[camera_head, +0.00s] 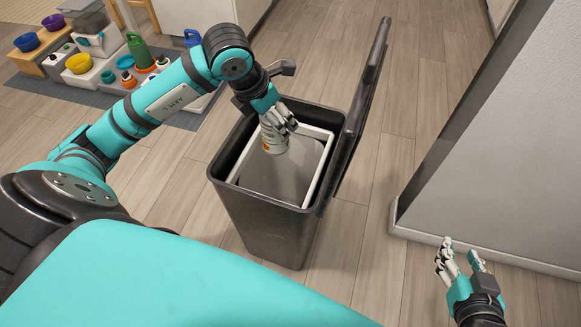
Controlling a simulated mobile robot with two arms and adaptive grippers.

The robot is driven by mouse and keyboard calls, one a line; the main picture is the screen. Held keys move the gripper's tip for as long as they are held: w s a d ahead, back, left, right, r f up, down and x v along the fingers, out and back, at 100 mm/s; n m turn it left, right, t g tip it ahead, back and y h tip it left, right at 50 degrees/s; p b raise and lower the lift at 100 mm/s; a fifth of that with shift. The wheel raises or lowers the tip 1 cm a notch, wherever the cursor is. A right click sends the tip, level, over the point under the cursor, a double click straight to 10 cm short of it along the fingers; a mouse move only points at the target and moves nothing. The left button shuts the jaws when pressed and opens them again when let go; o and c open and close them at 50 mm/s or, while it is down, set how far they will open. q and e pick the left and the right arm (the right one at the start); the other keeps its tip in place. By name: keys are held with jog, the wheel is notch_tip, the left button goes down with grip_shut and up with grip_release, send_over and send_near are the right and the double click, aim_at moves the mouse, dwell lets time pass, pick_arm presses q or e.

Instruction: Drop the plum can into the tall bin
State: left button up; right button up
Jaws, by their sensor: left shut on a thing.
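The tall bin (275,235) is dark grey and stands on the floor in the middle of the view. Its lid (362,100) stands open on the right side, and a white inner frame (318,170) lines the opening. The fingers hide the can's upper part. My right gripper (460,248) is open and empty at the lower right, apart from the bin.
A pale wall (500,130) with a skirting board stands at the right. Low steps with bowls (79,63), a green watering can (138,50) and other items stand on a grey mat at the upper left. The wooden floor around the bin is clear.

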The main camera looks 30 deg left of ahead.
pick_arm(q)
notch_tip(320, 180, down, 2)
jog(key=shift+f+b, duration=0.1)
jog(key=shift+b, duration=0.55)
jog(key=shift+f+b, duration=0.7)
jog(key=shift+f, duration=0.4)
pick_arm(e)
jog(key=w+a+r+t+y, duration=0.1)
jog(key=r+t, duration=0.3)
jog(key=r, duration=0.2)
jog(key=w+a+r+t+y, duration=0.1)
jog(key=w+r+t, duration=0.1)
jog(key=r+t, duration=0.2)
jog(key=shift+w+a+r+t+y, duration=0.3)
jog(key=shift+a+r+y, duration=0.1)
jog(key=shift+r, duration=1.1)
pick_arm(q)
jog(key=o, duration=1.6)
jog(key=shift+c, duration=0.2)
jog(key=v, duration=1.2)
pick_arm(e)
jog(key=shift+s, duration=0.1)
